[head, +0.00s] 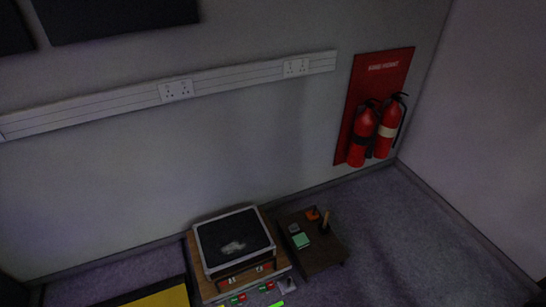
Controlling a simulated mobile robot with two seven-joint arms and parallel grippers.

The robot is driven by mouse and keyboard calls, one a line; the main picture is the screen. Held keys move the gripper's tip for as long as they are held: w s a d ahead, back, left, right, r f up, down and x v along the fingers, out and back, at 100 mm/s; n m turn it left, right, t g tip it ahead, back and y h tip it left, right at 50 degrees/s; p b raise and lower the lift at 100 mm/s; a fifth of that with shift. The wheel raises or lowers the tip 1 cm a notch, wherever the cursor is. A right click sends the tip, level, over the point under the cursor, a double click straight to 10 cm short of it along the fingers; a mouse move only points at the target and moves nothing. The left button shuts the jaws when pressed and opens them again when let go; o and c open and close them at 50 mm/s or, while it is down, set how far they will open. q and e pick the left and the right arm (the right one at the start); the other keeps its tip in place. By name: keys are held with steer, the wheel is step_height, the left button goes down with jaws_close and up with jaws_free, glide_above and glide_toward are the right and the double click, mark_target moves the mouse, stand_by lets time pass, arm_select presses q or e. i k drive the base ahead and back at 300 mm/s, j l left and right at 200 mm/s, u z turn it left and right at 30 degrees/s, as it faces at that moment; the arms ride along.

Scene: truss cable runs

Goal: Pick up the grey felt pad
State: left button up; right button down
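No gripper of mine shows in the head view. On the small dark brown table at the lower middle lies a small grey piece (293,228), flat-looking, behind a pale green block (301,241). It may be the grey felt pad, but it is too small and dim to tell. A blurred light grey patch (233,247) shows on the black top of a metal-edged case (211,265). I cannot tell whether that patch is a pad or a mark.
The brown table (322,262) also holds an orange item (313,214) and an upright brown handle-like piece (325,220). The case stands on a wooden board (203,283). A yellow-topped thing (160,298) is at lower left. Fire extinguishers (364,136) hang at right. Carpet (410,240) is clear at right.

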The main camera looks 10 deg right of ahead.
mark_target(293, 228)
steer(key=z, duration=0.5)
steer(key=k+l, duration=0.15)
steer(key=k, duration=0.45)
steer(key=i+l+u, duration=0.1)
steer(key=i, duration=0.75)
steer(key=i+j+z, duration=0.1)
steer(key=i, duration=0.85)
steer(key=j, duration=0.1)
